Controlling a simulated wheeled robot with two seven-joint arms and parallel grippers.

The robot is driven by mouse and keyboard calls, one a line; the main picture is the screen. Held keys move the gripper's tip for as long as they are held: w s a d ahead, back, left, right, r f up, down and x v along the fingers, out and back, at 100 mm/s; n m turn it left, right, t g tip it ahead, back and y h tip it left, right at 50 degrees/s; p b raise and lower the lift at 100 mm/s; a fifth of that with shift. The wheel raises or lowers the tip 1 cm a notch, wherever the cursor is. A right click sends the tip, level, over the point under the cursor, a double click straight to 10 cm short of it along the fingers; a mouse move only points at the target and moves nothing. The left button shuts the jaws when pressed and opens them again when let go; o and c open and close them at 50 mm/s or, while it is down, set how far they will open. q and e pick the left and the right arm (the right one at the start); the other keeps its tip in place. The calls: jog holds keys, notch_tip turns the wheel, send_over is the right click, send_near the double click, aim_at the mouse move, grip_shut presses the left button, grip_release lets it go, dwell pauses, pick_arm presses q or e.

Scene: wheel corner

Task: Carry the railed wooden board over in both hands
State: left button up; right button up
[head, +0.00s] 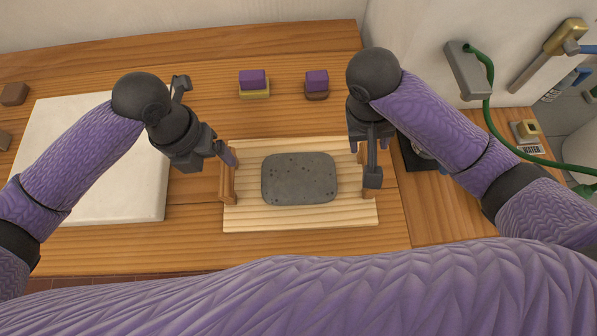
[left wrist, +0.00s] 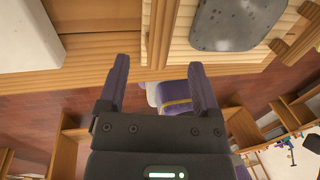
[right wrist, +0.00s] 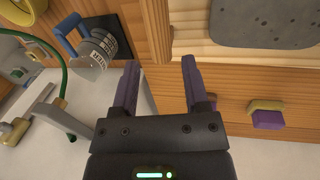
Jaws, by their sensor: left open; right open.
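The pale wooden board (head: 300,218) lies on the wooden bench, with a grey speckled slab (head: 299,178) resting on it. A wooden rail stands at each end: the left rail (head: 229,185) and the right rail (head: 368,188). My left gripper (head: 226,155) is open above the left rail, which lines up between its fingers in the left wrist view (left wrist: 160,30). My right gripper (head: 372,172) is open over the right rail and partly hides it. That rail lines up between its fingers in the right wrist view (right wrist: 157,30). Neither gripper holds anything.
A white slab (head: 60,140) lies left of the board. Two purple-topped blocks, one on yellow (head: 254,84) and one on brown (head: 317,86), stand behind it. A green hose (head: 488,95) hangs at the right.

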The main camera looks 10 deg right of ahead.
aim_at(231, 179)
pick_arm(q)
jog(key=f, duration=0.3)
jog(key=d+f, duration=0.1)
jog(key=f, duration=0.4)
jog(key=shift+s+d+f, duration=0.1)
jog(key=shift+d+f, duration=0.25)
jog(key=shift+f, duration=0.05)
pick_arm(e)
jog(key=f, duration=0.3)
jog(key=d+f, duration=0.1)
jog(key=f, duration=0.4)
jog(key=shift+s+d+f, duration=0.15)
jog(key=shift+d+f, duration=0.25)
pick_arm(q)
jog(key=c, duration=0.8)
pick_arm(e)
grip_shut()
pick_arm(q)
grip_shut()
